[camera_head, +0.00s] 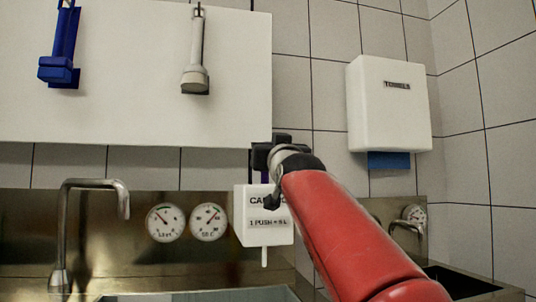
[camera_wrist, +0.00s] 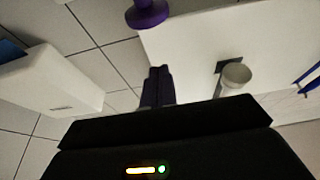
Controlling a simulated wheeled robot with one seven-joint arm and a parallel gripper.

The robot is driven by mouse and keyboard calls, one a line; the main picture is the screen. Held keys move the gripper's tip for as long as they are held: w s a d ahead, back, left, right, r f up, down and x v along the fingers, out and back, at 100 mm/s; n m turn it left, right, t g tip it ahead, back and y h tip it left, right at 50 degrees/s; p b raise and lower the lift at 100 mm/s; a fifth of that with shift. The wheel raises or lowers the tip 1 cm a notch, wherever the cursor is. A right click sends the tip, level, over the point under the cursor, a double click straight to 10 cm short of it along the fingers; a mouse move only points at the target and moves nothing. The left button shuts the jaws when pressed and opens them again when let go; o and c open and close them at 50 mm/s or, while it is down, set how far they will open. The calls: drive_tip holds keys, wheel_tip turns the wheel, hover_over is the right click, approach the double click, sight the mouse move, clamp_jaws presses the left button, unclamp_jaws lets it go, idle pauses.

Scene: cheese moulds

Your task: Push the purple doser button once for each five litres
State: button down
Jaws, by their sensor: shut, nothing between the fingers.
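The white doser box (camera_head: 264,222) hangs on the steel splashback in the head view, marked "1 PUSH = 5 L", with a thin spout below. A strip of purple (camera_head: 263,176) shows just above it; my gripper and wrist hide most of this. In the wrist view the purple button (camera_wrist: 148,14) is a round knob at the top edge, partly cut off. My gripper (camera_wrist: 157,70) is shut and empty, its fingertips apart from the button in that view. In the head view my dark gripper (camera_head: 268,155) is above the doser box; I cannot tell the exact gap.
Two round gauges (camera_head: 165,222) (camera_head: 208,221) are left of the doser, beside a steel tap (camera_head: 92,184). A blue tool (camera_head: 60,65) and a white tool (camera_head: 195,75) hang on the white panel (camera_head: 130,140). A towel dispenser (camera_head: 389,110) is at right.

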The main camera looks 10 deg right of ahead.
sight(265, 174)
drive_tip(key=p+x, duration=0.1)
drive_tip(key=x, duration=0.2)
drive_tip(key=shift+w+r, duration=0.15)
drive_tip(key=shift+r, duration=0.05)
wheel_tip(265, 174, down, 3)
drive_tip(key=shift+w+f+b, duration=0.1)
drive_tip(key=shift+w+b, duration=0.1)
drive_tip(key=shift+b, duration=0.65)
drive_tip(key=shift+f, duration=0.5)
drive_tip(key=shift+f+b, duration=0.1)
drive_tip(key=shift+b, duration=0.2)
wheel_tip(265, 174, down, 3)
drive_tip(key=b, duration=0.3)
